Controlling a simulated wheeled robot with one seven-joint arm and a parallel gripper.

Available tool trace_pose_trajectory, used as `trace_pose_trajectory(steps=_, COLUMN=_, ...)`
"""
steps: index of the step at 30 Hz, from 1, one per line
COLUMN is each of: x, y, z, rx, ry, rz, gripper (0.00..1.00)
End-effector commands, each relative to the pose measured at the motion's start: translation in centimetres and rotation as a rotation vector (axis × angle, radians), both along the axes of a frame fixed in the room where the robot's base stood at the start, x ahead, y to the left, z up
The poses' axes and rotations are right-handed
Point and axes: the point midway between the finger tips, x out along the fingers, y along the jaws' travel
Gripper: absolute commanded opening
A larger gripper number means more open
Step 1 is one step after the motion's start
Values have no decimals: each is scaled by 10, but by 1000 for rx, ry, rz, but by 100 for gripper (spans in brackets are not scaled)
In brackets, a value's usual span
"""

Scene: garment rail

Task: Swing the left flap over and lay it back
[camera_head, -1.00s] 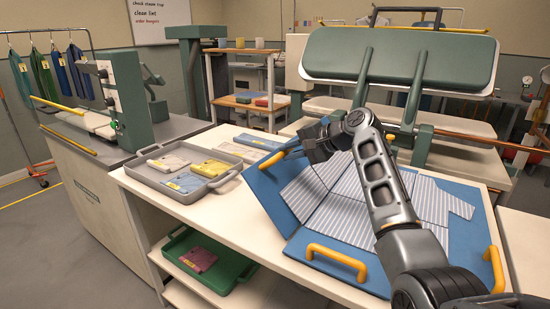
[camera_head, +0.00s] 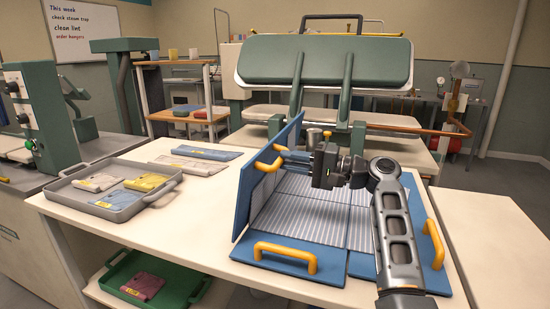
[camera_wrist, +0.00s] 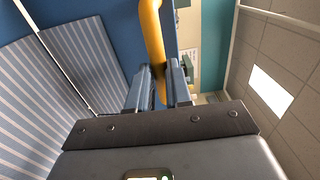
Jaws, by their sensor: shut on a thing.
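The blue folding board lies on the white table with a striped shirt (camera_head: 340,198) spread on it. Its left flap (camera_head: 246,202) stands steeply tilted up, with striped cloth against its inner face. My gripper (camera_head: 286,157) is shut on the flap's yellow handle (camera_head: 268,165). In the wrist view the handle (camera_wrist: 153,35) runs between my gripper's fingers (camera_wrist: 160,88), with striped cloth (camera_wrist: 75,75) at left. My arm covers part of the shirt and the right side of the board.
The front flap has a yellow handle (camera_head: 285,255) and the right flap another (camera_head: 433,245). A grey tray (camera_head: 135,207) with folded garments stands on the table at left. A green press (camera_head: 325,62) stands behind the board. Table between tray and board is bare.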

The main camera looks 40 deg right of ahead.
Motion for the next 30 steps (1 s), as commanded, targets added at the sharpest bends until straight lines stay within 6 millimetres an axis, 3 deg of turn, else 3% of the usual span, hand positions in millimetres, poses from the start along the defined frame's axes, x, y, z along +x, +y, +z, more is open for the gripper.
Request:
trace_pose_trajectory(steps=1, x=-4, y=-1, z=-18, rx=-3, ry=26, rz=4, gripper=0)
trace_pose_trajectory(steps=6, x=-14, y=-7, z=-30, rx=-4, ry=32, rz=6, gripper=0)
trace_pose_trajectory(steps=28, x=-22, y=-9, z=-38, rx=-4, ry=33, rz=17, gripper=0)
trace_pose_trajectory(steps=29, x=-22, y=-9, z=-38, rx=-4, ry=33, rz=17, gripper=22)
trace_pose_trajectory(steps=30, x=-22, y=-9, z=-38, rx=-4, ry=33, rz=17, gripper=25)
